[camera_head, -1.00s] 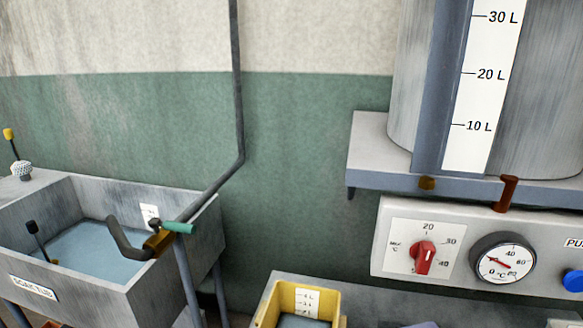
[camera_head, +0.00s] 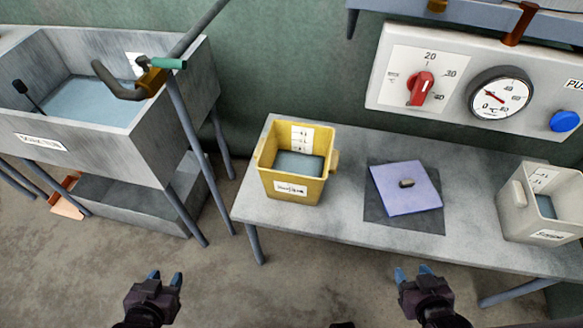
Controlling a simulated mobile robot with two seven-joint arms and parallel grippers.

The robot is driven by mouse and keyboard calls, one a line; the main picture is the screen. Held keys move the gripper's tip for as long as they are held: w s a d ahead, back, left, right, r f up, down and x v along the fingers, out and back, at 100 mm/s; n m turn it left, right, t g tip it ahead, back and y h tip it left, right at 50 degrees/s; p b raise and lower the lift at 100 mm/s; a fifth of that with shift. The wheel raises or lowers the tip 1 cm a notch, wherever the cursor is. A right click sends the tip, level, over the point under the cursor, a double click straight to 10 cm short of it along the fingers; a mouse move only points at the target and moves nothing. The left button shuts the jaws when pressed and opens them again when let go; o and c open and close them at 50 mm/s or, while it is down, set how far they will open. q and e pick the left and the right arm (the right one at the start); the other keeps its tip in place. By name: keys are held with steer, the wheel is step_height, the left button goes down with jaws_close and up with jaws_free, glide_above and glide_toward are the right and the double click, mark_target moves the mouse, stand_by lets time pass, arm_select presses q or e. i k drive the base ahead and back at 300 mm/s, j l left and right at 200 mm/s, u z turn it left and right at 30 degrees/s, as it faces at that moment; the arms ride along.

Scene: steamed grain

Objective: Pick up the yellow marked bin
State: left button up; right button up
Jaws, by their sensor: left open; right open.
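The yellow bin (camera_head: 293,185) stands upright near the left end of a grey bench (camera_head: 330,229). It has a handle on each side, a white label on its front, a level scale inside, and grey-blue contents low in it. My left gripper (camera_head: 164,278) is open and empty, in front of the bench and to the lower left of the bin. My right gripper (camera_head: 413,273) is open and empty, in front of the bench and to the lower right of the bin. Neither gripper touches anything.
A purple-blue lid-like plate (camera_head: 390,197) lies on a dark mat (camera_head: 376,215) right of the bin. A white bin (camera_head: 520,222) stands further right. A soak tub (camera_head: 150,140) with a tap (camera_head: 153,78) stands left. A control panel (camera_head: 450,60) is behind the bench.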

mark_target(294, 159)
steer(key=u, duration=1.3)
steer(key=z, duration=1.35)
steer(key=j, duration=0.9)
steer(key=k+j, duration=0.15)
steer(key=j, duration=0.8)
steer(key=u, duration=0.05)
